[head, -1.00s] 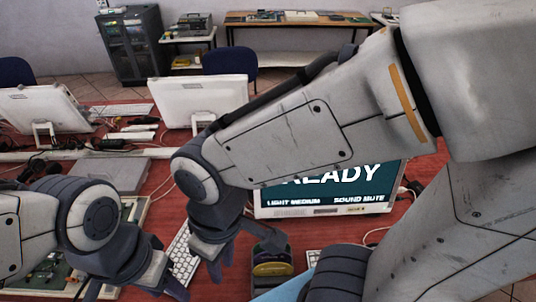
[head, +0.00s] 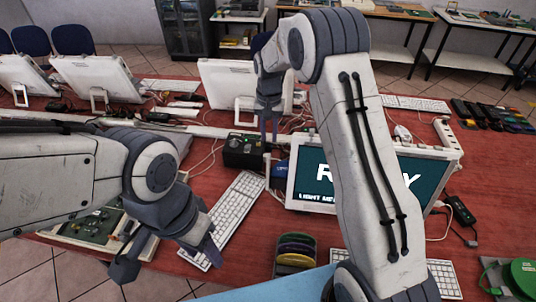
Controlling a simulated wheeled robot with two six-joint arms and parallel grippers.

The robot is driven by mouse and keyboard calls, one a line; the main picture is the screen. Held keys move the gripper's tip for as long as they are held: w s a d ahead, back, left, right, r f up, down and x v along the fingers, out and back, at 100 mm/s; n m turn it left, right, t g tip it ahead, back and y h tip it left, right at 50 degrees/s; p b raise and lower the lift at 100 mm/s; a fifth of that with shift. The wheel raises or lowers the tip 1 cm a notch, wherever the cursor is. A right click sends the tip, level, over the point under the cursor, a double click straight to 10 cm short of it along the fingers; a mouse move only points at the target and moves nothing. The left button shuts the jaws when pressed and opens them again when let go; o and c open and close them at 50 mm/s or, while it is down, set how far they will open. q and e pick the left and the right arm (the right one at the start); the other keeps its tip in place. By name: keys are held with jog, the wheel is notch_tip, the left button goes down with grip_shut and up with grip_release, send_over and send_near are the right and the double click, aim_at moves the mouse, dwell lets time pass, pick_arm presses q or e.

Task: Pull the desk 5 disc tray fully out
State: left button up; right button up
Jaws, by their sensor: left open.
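I cannot pick out a disc tray for certain. The monitor (head: 311,168) reads "READY" in part, with my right arm covering its middle. A small rack (head: 294,260) of coloured discs stands in front of it. My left gripper (head: 165,262) is open and empty at the lower left, between a circuit board unit and a white keyboard (head: 238,212). My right gripper (head: 270,125) points down behind the monitor's left edge, in front of another white monitor (head: 221,85). Its fingers are close together and I cannot tell if they are open.
A black box with knobs (head: 243,151) sits left of the lit monitor. The circuit board unit (head: 100,228) lies under my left arm. A green reel (head: 522,278) is at the lower right. Cables cross the red table (head: 480,185), with bare patches at right.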

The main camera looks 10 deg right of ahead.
aim_at(269, 155)
notch_tip(269, 155, down, 8)
jog(key=p, duration=0.3)
jog(key=shift+s+a+f, duration=0.1)
jog(key=shift+f, duration=0.8)
grip_shut()
dwell(0.6)
